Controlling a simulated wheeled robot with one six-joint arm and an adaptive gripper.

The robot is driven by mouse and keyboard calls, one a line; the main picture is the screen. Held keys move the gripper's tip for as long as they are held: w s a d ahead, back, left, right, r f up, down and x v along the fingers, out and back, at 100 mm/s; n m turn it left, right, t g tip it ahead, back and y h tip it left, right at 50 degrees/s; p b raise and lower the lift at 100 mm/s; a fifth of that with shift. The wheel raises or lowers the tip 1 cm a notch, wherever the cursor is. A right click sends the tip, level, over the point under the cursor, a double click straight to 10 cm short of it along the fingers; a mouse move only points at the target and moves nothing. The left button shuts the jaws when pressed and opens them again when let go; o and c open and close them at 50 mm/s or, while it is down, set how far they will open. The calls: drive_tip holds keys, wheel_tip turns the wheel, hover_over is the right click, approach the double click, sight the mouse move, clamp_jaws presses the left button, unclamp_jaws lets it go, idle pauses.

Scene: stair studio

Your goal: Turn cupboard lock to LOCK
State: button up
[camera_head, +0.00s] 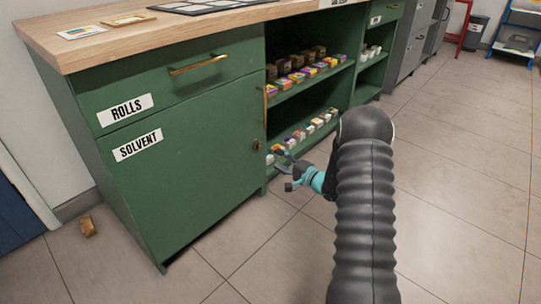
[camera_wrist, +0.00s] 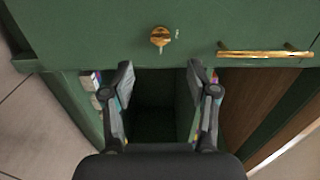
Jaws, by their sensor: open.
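The green cupboard door labelled SOLVENT (camera_head: 185,175) is shut in the head view. Its small brass lock (camera_head: 257,146) sits near the door's right edge, below the upright brass handle (camera_head: 265,105). In the wrist view the lock (camera_wrist: 160,38) shows as a brass knob on the green face, with a small pale mark beside it too small to read. My gripper (camera_head: 283,162) is just right of and below the lock. In the wrist view my gripper (camera_wrist: 162,73) is open and empty, its fingertips apart from the lock, which lies beyond the gap between them.
Open shelves (camera_head: 310,82) with several small boxes and rolls lie right of the door. A ROLLS drawer (camera_head: 170,80) is above, under a wooden worktop (camera_head: 150,28). The tiled floor (camera_head: 460,160) at right is clear.

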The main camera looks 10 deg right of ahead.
drive_tip(key=shift+v, duration=1.1)
drive_tip(key=s+a+f+m+g+y, duration=0.1)
drive_tip(key=s+a+f+g+y, duration=0.1)
drive_tip(key=s+a+f+g, duration=0.55)
drive_tip(key=s+a+r+n+g+h+p, duration=0.25)
drive_tip(key=s+r+g, duration=0.45)
drive_tip(key=s, duration=0.6)
drive_tip(key=s+d+r+n+t+h+p, duration=0.1)
drive_tip(key=s+r+n+h+p, duration=0.1)
drive_tip(key=s+r, duration=0.5)
drive_tip(key=s+d+r+n+t+h+p, duration=0.1)
drive_tip(key=s+r+n+t+h+p, duration=0.1)
drive_tip(key=s+r, duration=0.6)
drive_tip(key=s+d+r+n+t+h+p, duration=0.1)
drive_tip(key=s+r+n+h+p, duration=0.3)
drive_tip(key=r, duration=1.4)
drive_tip(key=s+n+t+h, duration=0.1)
drive_tip(key=s+h, duration=0.1)
drive_tip(key=s, duration=0.1)
drive_tip(key=shift+s+d+r, duration=0.15)
drive_tip(key=shift+s+r, duration=0.1)
drive_tip(key=shift+r, duration=0.15)
